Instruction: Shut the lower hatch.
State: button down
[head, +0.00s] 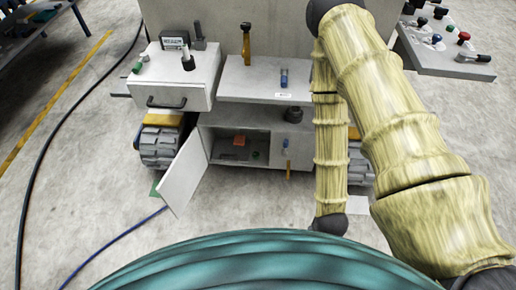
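The lower hatch (185,174) is a light grey door on the left side of the low compartment (247,133) in the grey unit. It stands wide open, swung out toward me and to the left. Inside the compartment an orange block (239,141) and a small green thing are visible. My arm comes down on the right of the compartment, apart from the hatch. Its dark lower end shows above the teal rim, and my gripper cannot be seen.
An upper drawer (178,96) juts out at left above the hatch. Tracked wheels (160,145) flank the compartment. A blue cable (115,243) runs over the floor near the hatch. Open floor (85,170) lies to the left. A control panel (445,55) is at upper right.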

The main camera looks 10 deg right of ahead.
aim_at(176, 188)
jog(key=z, duration=3.5)
jog(key=k, duration=2.85)
jog(key=u, duration=2)
